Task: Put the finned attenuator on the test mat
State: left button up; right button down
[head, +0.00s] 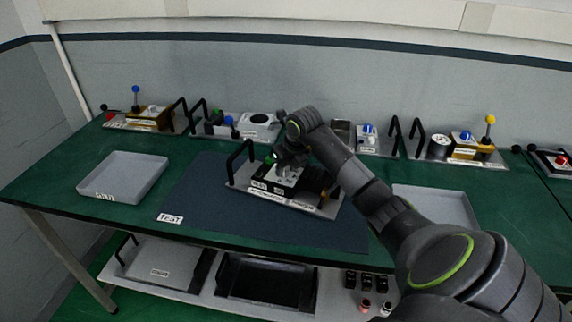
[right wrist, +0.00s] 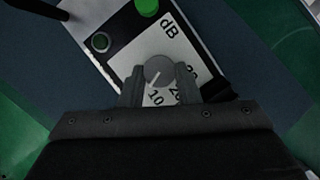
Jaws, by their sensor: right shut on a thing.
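The dark blue test mat (head: 205,205), with a white TEST label, lies in the middle of the green bench. A module on a metal base plate (head: 318,209) with black handles stands on the mat; it appears to be the finned attenuator, its label small and its right part dark. In the right wrist view its panel shows a dB dial, a green button and a round grey knob (right wrist: 159,71). My right gripper (right wrist: 159,88) is shut on that knob, its fingers on either side. In the head view the right gripper (head: 288,163) partly hides the panel. My left gripper is not in view.
A grey tray (head: 122,178) stands left of the mat, and another tray (head: 437,204) is partly behind my right arm. Several modules with handles line the bench's back edge. A shelf below holds a lidded tray (head: 165,264) and a black tray (head: 265,283).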

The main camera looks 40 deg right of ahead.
jog(key=shift+f, duration=0.1)
jog(key=c, duration=1.1)
grip_release()
jog(key=shift+r, duration=0.3)
jog(key=b+v, duration=0.2)
jog(key=v, duration=0.9)
jog(key=shift+s+r, duration=0.25)
jog(key=shift+r, duration=0.05)
jog(key=shift+f, duration=0.1)
